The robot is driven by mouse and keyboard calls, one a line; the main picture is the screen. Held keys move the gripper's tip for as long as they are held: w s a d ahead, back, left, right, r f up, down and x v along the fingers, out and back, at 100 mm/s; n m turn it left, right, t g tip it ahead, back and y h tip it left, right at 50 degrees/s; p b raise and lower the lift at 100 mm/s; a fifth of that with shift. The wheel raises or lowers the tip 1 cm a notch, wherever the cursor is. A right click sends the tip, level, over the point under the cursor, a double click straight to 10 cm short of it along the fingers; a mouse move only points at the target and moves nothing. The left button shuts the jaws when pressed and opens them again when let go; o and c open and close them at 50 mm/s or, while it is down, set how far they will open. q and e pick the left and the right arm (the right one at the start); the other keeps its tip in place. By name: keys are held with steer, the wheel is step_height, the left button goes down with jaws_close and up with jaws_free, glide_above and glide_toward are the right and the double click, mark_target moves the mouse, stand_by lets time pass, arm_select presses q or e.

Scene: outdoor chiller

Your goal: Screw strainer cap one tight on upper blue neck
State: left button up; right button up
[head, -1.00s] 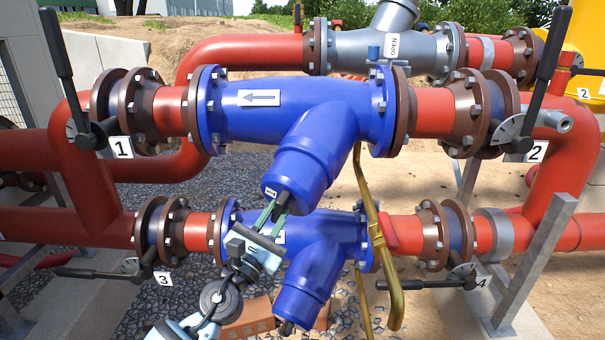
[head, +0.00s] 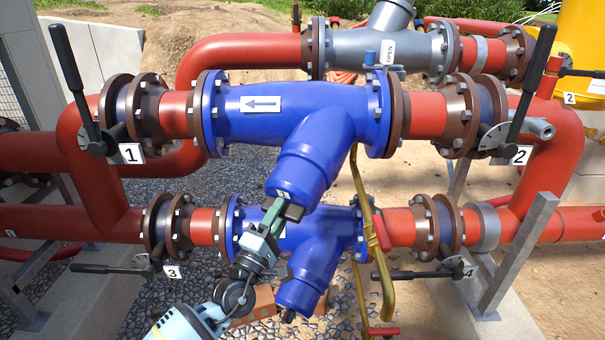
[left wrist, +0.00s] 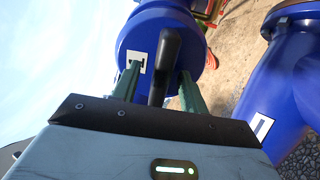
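The upper blue strainer body has a neck (head: 306,165) that slants down and left. A blue cap (head: 290,188) sits on its end, and I cannot tell how tight it is. The cap's face (left wrist: 140,38) fills the upper middle of the left wrist view, with a white number label (left wrist: 135,62) and a black handle (left wrist: 165,65). My left gripper (head: 275,207) is at the cap from below. Its green fingers (left wrist: 158,88) stand on either side of the handle, with a visible gap, so it looks open. My right gripper is not in view.
The lower blue strainer (head: 312,258) is just below and right of my left gripper. A bent brass-coloured pipe (head: 376,240) hangs to the right. Red bricks (head: 262,305) lie on the gravel below. Black valve levers (head: 68,70) stand at the sides.

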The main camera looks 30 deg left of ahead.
arm_select(q)
steer(key=shift+o, duration=1.1)
steer(key=shift+f, duration=0.15)
steer(key=shift+o, duration=1.3)
steer(key=b+v, duration=0.1)
steer(key=v, duration=1.1)
steer(key=shift+d, duration=0.1)
